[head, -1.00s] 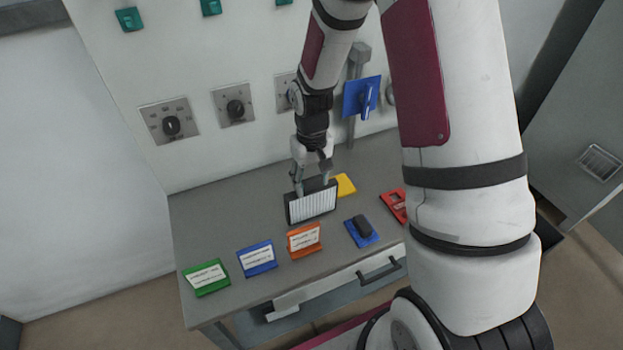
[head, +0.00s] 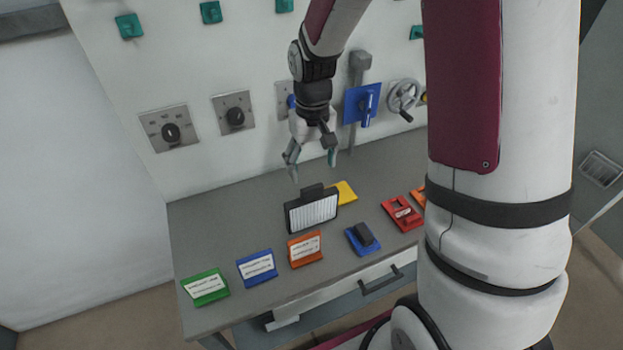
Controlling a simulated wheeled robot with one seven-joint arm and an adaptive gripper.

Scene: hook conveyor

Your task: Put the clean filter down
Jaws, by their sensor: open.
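The clean filter (head: 312,210) is a black-framed panel with white pleats and a black tab on top. It stands on the grey bench, tilted back a little, behind the orange label stand. My gripper (head: 313,172) is open and empty above the filter, with its fingers spread and apart from the tab.
Green (head: 205,287), blue (head: 257,267) and orange (head: 305,249) label stands line the front of the grey bench (head: 230,220). A yellow piece (head: 346,192) lies behind the filter. A blue block (head: 362,239) and a red device (head: 402,213) are to the right. The wall carries knobs and a blue-plated lever (head: 365,103).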

